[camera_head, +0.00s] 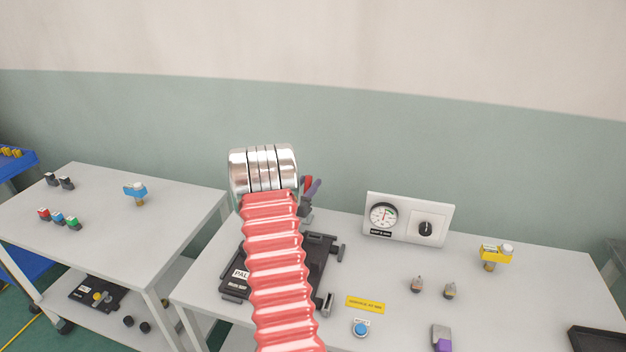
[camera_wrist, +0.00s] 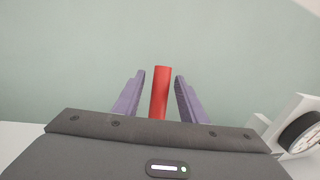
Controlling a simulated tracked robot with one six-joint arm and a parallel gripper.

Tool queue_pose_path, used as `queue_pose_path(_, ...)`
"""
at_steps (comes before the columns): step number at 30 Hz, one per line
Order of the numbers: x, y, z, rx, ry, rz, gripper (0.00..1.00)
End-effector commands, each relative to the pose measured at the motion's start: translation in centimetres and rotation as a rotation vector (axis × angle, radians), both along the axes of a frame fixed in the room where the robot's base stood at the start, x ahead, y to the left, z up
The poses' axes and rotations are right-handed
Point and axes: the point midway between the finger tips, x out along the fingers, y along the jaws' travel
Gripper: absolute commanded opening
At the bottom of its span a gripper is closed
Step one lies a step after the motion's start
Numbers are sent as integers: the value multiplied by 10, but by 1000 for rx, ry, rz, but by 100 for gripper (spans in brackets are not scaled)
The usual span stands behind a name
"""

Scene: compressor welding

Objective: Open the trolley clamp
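A red upright bar (camera_wrist: 160,95), which looks like the clamp's lever, stands between the fingers of my gripper (camera_wrist: 160,76) in the wrist view. The purple fingers are apart, with a gap on each side of the bar. In the head view the red bar (camera_head: 307,182) and my gripper (camera_head: 315,190) show only partly, behind my red ribbed arm. A black fixture with a "PAL" label (camera_head: 318,258) lies on the table below them, partly hidden by my arm. The foot of the bar and its joint to the fixture are hidden.
A white gauge box (camera_head: 408,216) with a knob stands right of the fixture. A blue button (camera_head: 360,329), a yellow-topped fitting (camera_head: 495,254) and small grey parts (camera_head: 432,289) are on the same table. Another trolley (camera_head: 110,225) with coloured parts stands at left.

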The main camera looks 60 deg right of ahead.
Motion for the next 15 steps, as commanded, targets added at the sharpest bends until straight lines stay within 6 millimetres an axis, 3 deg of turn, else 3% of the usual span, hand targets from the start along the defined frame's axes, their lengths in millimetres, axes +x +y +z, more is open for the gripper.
queue_pose_path(6, -2, -28, 0, 1, 0, -2, 38)
queue_pose_path(15, -1, -37, 0, 1, 1, -1, 38)
